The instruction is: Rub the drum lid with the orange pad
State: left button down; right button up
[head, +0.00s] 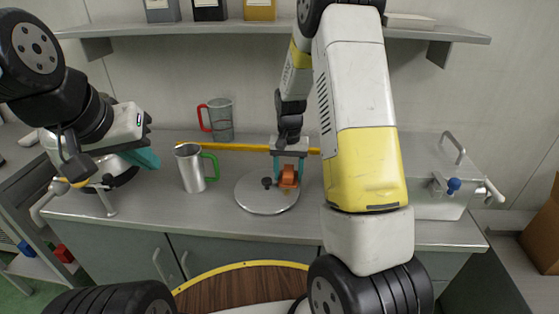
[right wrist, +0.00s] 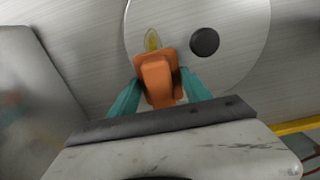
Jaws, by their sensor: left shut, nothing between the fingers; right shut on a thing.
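The drum lid (head: 262,205) is a flat round grey metal disc with a black knob (head: 267,182), lying on the metal counter. It fills the upper part of the right wrist view (right wrist: 232,60), with a small yellowish smear (right wrist: 152,40) just beyond the pad. My right gripper (head: 289,168) is shut on the orange pad (head: 288,178), over the right part of the lid. The pad also shows between the teal fingers in the right wrist view (right wrist: 157,75). Whether it touches the lid I cannot tell. My left gripper (head: 146,157) is shut and empty, left of the metal mug.
A metal mug with a green handle (head: 189,170) stands left of the lid. A clear jug with a red handle (head: 221,122) stands behind. A yellow bar (head: 235,147) runs along the back. A metal tank with a blue-handled tap (head: 453,186) is at the right. A shelf hangs above.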

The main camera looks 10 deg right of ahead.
aim_at(288, 185)
jog(key=shift+f, duration=0.1)
jog(key=shift+s+a, duration=0.3)
jog(key=shift+s, duration=0.95)
jog(key=shift+s+a, duration=0.25)
jog(key=shift+s, duration=0.95)
jog(key=shift+s+a, duration=0.3)
jog(key=shift+s, duration=0.95)
jog(key=shift+w+d+f, duration=0.1)
jog(key=shift+w+d, duration=0.15)
jog(key=shift+w, duration=0.75)
jog(key=shift+w+d, duration=0.2)
jog(key=shift+w, duration=0.75)
jog(key=shift+w+d, duration=0.2)
jog(key=shift+w, duration=0.7)
jog(key=shift+w+d, duration=0.2)
jog(key=shift+w, duration=0.65)
jog(key=shift+r, duration=0.2)
jog(key=shift+r, duration=2.95)
jog(key=shift+r, duration=1.5)
